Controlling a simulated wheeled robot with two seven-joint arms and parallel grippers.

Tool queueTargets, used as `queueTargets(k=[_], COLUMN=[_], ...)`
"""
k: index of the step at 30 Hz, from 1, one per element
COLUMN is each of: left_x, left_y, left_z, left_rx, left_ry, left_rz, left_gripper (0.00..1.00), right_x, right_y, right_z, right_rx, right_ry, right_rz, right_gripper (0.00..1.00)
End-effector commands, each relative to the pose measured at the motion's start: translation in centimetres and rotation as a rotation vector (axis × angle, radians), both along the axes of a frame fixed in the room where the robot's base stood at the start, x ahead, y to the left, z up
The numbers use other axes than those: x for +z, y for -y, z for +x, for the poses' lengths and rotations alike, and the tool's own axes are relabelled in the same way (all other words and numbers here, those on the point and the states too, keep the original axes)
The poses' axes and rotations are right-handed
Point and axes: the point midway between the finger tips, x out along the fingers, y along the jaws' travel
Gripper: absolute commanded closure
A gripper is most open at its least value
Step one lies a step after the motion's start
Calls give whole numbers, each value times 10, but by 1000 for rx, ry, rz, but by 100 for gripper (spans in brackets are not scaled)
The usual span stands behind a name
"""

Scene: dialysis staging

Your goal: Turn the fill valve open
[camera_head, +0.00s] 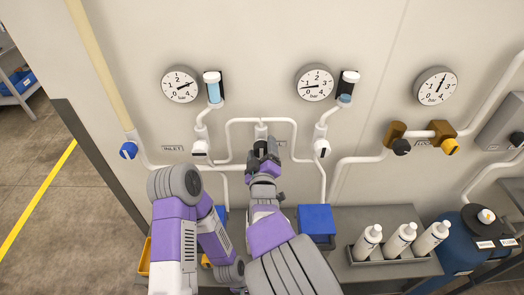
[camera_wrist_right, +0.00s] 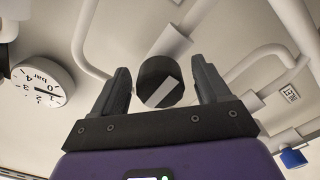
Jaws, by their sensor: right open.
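A black knob with a white mark (camera_wrist_right: 158,82) sits on a white pipe fitting. In the right wrist view it lies between the two fingers of my right gripper (camera_wrist_right: 159,70), with a gap on each side. In the head view my right gripper (camera_head: 266,150) reaches the middle pipe fitting (camera_head: 260,131) below and between two gauges and mostly hides that knob. My right gripper is open. I cannot read a label for this valve. My left arm (camera_head: 175,215) shows at lower left, but its gripper is not visible.
Other valves are a blue knob (camera_head: 128,150) by the INLET label (camera_head: 173,148), a black knob (camera_head: 401,147) and a yellow knob (camera_head: 451,147). Gauges (camera_head: 315,84) and pipes line the wall. White bottles (camera_head: 401,238) and a blue bin (camera_head: 317,221) stand below.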

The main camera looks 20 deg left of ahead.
Motion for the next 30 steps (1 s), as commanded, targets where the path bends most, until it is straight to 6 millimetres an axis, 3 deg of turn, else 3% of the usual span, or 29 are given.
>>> queueTargets(k=[7,19,30], left_x=[-1,-4,-4], left_y=[0,0,0], left_z=[0,0,0], left_rx=[0,0,0], left_ry=[0,0,0], left_rz=[0,0,0], left_gripper=[57,57,57], right_x=[1,0,0], right_y=[3,18,21], right_z=[-10,-65,-73], right_rx=[1,1,0], right_ry=[0,0,0], right_rz=[2,1,0], right_gripper=[24,24,24])
